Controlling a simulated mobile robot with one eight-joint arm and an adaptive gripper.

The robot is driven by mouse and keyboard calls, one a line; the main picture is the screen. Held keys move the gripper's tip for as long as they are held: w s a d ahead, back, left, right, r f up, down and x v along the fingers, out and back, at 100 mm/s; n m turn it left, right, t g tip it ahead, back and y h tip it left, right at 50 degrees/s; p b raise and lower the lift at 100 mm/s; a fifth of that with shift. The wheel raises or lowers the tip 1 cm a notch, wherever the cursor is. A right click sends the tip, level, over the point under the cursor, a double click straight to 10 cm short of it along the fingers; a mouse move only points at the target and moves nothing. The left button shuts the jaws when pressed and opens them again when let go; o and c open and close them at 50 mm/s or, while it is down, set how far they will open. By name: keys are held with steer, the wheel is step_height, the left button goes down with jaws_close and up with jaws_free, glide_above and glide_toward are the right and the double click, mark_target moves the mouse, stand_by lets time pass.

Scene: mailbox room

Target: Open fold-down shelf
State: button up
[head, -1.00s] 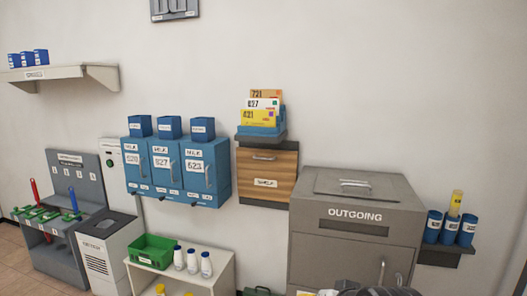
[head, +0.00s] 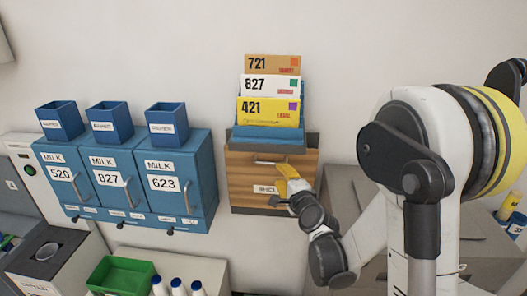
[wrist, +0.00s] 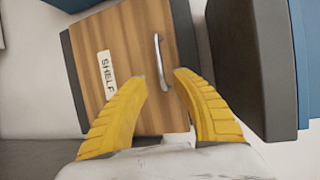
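The fold-down shelf (head: 245,175) is a wood-grain panel with a dark frame on the wall, labelled "SHELF"; it stands upright and looks closed. Its silver bar handle (head: 271,162) is near the panel's top edge. My gripper (head: 288,172) reaches in from the right, just beside the handle's right end, and covers part of the label. In the wrist view, my gripper (wrist: 163,79) has its two yellow fingers apart, one on each side of the end of the handle (wrist: 159,58). I cannot tell whether either finger touches it.
A blue holder (head: 268,134) with numbered envelopes (head: 271,86) stands on the ledge right above the panel. Blue milk boxes (head: 184,200) hang close on the left. The grey outgoing mailbox (head: 475,262) is at lower right. A green bin (head: 122,277) is below left.

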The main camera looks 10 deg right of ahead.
mark_target(271, 163)
steer(key=w, duration=0.3)
steer(key=w+f+b, duration=0.1)
steer(key=w, duration=0.5)
steer(key=shift+w+a+f, duration=0.25)
steer(key=shift+w+a, duration=0.05)
steer(key=shift+a, duration=0.05)
jaws_close()
